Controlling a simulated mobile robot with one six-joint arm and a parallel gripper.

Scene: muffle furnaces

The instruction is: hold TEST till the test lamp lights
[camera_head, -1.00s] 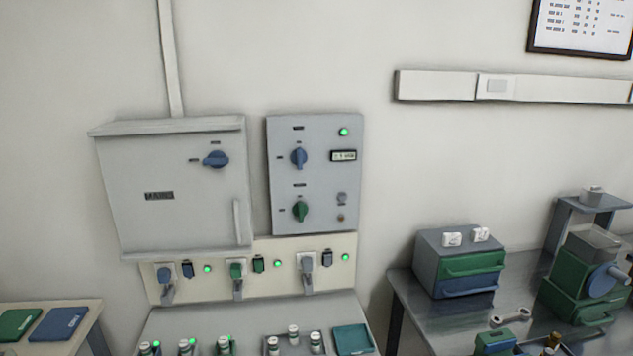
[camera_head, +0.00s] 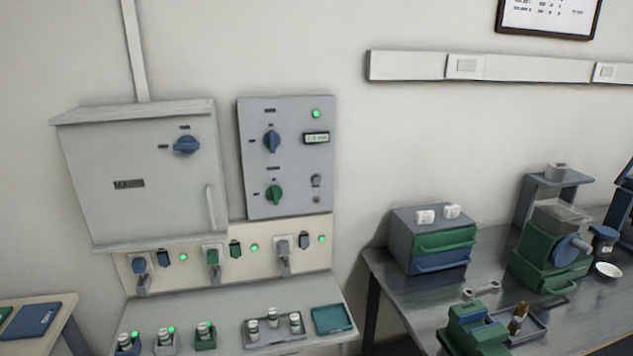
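A grey control panel (camera_head: 302,160) hangs on the wall right of a box labelled MAINS (camera_head: 85,175). On the panel are a blue rotary knob (camera_head: 272,142), a green rotary knob (camera_head: 275,194) and a small display (camera_head: 316,138). A round grey button (camera_head: 315,181) sits at the panel's lower right, with a small dull brownish lamp (camera_head: 316,199) below it. The labels are too small to read, so I cannot confirm which part is TEST. A green lamp (camera_head: 316,113) at the panel's top right is lit. My gripper is not in view.
Below the panel, a strip (camera_head: 305,232) holds plugs and lit green lamps. A sloping ledge (camera_head: 200,300) bears small bottles in holders and a tray. At right, a metal bench (camera_head: 410,302) carries green and grey equipment. The wall before the panel looks clear.

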